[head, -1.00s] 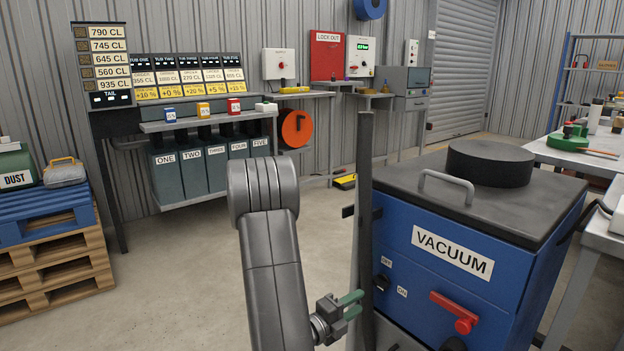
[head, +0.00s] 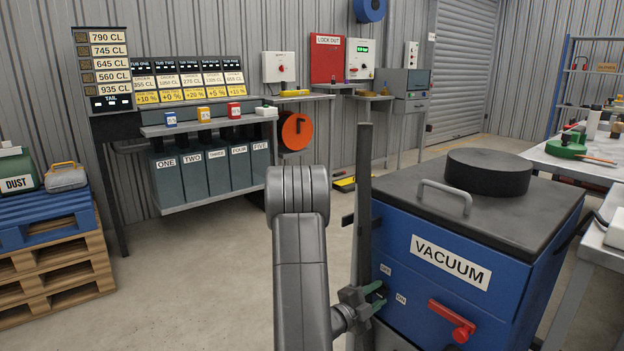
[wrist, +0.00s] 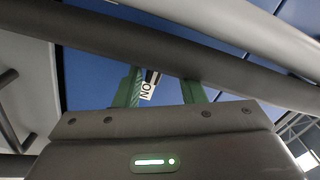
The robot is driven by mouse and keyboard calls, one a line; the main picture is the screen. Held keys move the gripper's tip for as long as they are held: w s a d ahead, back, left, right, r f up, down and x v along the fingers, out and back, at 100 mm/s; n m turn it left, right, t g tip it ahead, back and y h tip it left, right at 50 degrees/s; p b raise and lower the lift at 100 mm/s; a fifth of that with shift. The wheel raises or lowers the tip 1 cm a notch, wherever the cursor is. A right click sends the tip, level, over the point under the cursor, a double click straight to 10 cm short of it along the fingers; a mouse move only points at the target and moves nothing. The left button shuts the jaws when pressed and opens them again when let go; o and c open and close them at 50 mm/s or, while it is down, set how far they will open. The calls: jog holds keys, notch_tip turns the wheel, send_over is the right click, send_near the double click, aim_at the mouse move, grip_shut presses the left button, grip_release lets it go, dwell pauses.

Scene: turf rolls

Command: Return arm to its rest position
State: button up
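My arm (head: 300,250) rises in the lower middle of the head view, bent at a grey rounded joint. My gripper (head: 376,297) is low beside the blue vacuum cabinet (head: 440,295), by its OFF and ON labels. Its two green fingers are spread, and I see nothing held. In the wrist view my gripper (wrist: 161,88) also shows apart fingers, with the ON label (wrist: 149,86) seen between them. A dark bar crosses over the fingertips there; I cannot tell whether it touches them. The black knob between the labels is hidden in the head view.
A dark upright post (head: 363,185) stands between my arm and the vacuum. A red handle (head: 452,319) sticks out of the vacuum front. A workbench (head: 570,160) is at right, stacked pallets (head: 55,270) at left. The floor left of my arm is clear.

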jog(key=shift+r+n+p, duration=0.3)
jog(key=shift+n+p, duration=0.7)
jog(key=shift+p, duration=0.55)
jog(key=shift+w+f+n+p, duration=0.1)
jog(key=shift+f+n+p, duration=0.05)
jog(key=shift+n+p, duration=0.3)
jog(key=shift+a, duration=0.1)
